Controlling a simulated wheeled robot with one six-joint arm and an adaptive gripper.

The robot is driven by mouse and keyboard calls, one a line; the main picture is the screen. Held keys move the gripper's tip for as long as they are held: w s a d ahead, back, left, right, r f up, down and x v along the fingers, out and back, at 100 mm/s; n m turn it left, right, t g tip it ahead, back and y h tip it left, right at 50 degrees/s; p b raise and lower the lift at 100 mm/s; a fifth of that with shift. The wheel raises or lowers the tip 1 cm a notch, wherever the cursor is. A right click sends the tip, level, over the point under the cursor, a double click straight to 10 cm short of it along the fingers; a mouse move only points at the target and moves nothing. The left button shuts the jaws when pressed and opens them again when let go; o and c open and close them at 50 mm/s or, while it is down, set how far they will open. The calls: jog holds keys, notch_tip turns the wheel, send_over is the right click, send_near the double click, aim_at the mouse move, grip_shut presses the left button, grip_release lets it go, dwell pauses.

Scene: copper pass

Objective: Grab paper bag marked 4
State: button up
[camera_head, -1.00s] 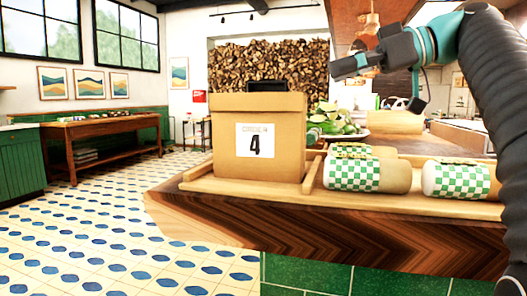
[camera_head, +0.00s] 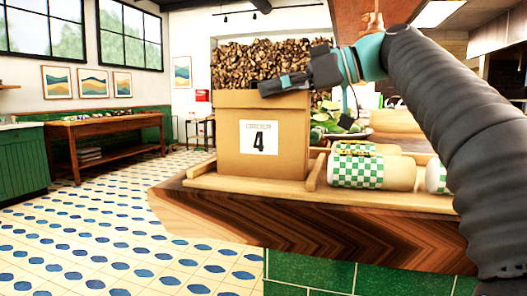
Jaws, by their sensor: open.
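The brown paper bag marked 4 (camera_head: 236,150) stands upright at the left end of a wooden tray on the counter. Its white label with the black 4 faces me. My gripper (camera_head: 268,88) is over the bag's top right edge, pointing left, with open jaws. It covers part of the bag's top rim. I cannot tell whether it touches the bag.
The wooden tray (camera_head: 200,181) has a raised divider right of the bag. Wrapped rolls in green-checked paper (camera_head: 372,170) lie right of it. A plate of greens (camera_head: 335,122) is behind. The tiled floor (camera_head: 110,225) to the left is clear.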

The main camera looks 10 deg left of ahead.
jog(key=c, duration=1)
